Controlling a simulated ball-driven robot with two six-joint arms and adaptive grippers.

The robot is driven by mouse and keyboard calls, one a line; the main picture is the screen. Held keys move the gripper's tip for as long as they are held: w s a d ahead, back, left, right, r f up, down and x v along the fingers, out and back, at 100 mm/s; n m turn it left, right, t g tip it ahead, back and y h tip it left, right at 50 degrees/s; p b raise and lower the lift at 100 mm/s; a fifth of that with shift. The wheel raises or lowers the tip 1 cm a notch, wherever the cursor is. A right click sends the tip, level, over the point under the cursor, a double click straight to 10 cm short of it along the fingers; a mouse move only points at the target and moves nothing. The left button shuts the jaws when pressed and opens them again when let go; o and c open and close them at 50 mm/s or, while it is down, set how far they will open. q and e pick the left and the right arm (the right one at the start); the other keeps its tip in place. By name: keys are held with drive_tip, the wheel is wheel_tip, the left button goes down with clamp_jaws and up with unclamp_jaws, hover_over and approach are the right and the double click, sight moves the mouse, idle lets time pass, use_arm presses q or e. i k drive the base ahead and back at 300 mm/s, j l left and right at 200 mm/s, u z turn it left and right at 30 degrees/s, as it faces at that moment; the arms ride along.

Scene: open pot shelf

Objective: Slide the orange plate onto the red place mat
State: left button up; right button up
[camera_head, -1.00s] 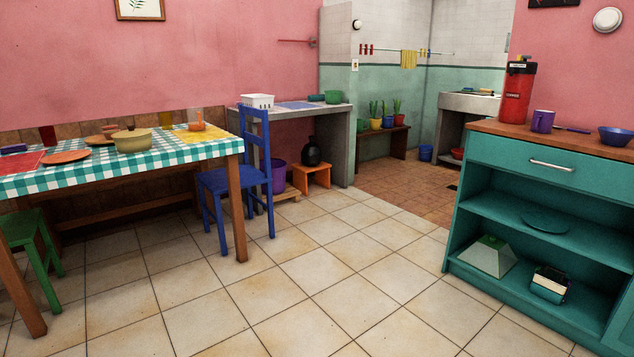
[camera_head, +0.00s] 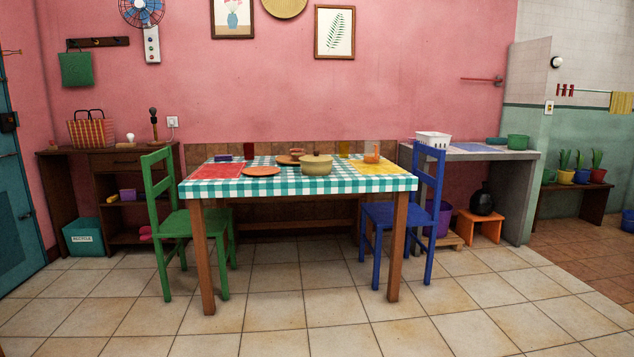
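The orange plate (camera_head: 262,170) lies flat on the checked cloth of the dining table (camera_head: 330,187), near its front edge and left of the middle. The red place mat (camera_head: 216,171) lies on the left end of the table. The plate is just right of the mat, close to its right edge; I cannot tell whether they touch. Neither of my grippers shows in the head view.
A lidded pot (camera_head: 316,164) stands right of the plate, with a yellow mat (camera_head: 376,168) beyond it. A green chair (camera_head: 172,222) stands at the left end, a blue chair (camera_head: 384,214) at the right. The tiled floor in front is clear.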

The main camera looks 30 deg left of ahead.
sight(256, 170)
drive_tip(key=u, duration=1.6)
drive_tip(key=i+l+u, duration=0.3)
drive_tip(key=u, duration=0.15)
drive_tip(key=i+l+u, duration=0.25)
drive_tip(key=l+u, duration=0.15)
